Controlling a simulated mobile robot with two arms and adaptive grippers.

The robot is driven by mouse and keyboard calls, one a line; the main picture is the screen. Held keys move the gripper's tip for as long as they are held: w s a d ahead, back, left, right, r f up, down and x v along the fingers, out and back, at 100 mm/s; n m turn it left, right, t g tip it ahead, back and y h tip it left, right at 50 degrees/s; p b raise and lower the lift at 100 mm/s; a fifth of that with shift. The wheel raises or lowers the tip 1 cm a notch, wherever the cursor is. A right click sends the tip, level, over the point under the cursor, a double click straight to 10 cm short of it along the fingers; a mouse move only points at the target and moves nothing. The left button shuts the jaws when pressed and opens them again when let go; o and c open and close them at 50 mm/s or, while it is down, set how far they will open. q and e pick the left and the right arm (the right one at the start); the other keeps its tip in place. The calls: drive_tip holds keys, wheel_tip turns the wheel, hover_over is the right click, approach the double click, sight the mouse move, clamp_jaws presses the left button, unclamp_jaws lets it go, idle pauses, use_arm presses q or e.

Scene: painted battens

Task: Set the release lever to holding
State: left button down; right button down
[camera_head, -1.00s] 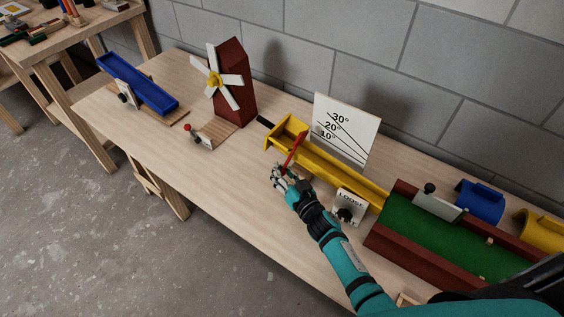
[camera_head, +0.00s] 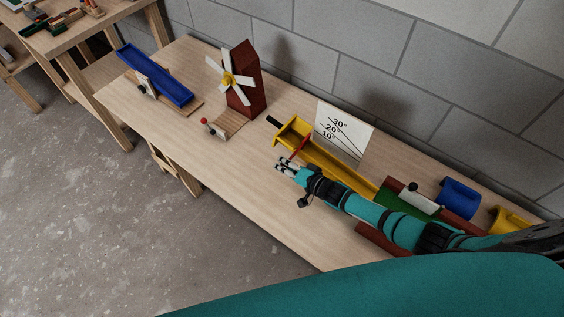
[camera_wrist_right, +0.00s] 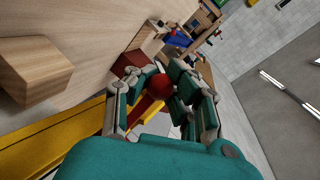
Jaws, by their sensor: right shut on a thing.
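The red lever (camera_head: 299,147) stands at the upper end of the yellow sloping chute (camera_head: 335,172), leaning over its near side. My right gripper (camera_head: 279,167) is at the lever's lower-left end, its fingers closed about the knob. In the right wrist view the round red knob (camera_wrist_right: 160,86) sits between the fingertips (camera_wrist_right: 160,98). The fingers hide part of the knob and the lever's shaft. My right forearm hides the white plate lettered LOOSE. My left gripper is not in view.
A white angle board (camera_head: 343,130) stands behind the chute. A red windmill (camera_head: 245,85), a small red-knobbed lever (camera_head: 205,122) and a blue trough (camera_head: 155,75) stand to the left. A green-floored box (camera_head: 395,200) lies partly under my arm. The front bench strip is clear.

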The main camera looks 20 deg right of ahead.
drive_tip(key=shift+s+d+m+g, duration=0.25)
drive_tip(key=shift+s+m+g, duration=0.05)
drive_tip(key=shift+s+g, duration=0.1)
drive_tip(key=shift+w+r+y, duration=0.1)
drive_tip(key=shift+y, duration=0.2)
drive_tip(key=c, duration=1.6)
unclamp_jaws()
drive_tip(key=o, duration=0.5)
drive_tip(key=shift+s+d+r, duration=0.15)
drive_tip(key=shift+s+r, duration=0.05)
drive_tip(key=shift+r, duration=0.05)
drive_tip(key=shift+c, duration=0.2)
drive_tip(key=shift+o, duration=0.2)
drive_tip(key=shift+w, duration=0.2)
drive_tip(key=v, duration=1.2)
drive_tip(key=shift+s, duration=0.1)
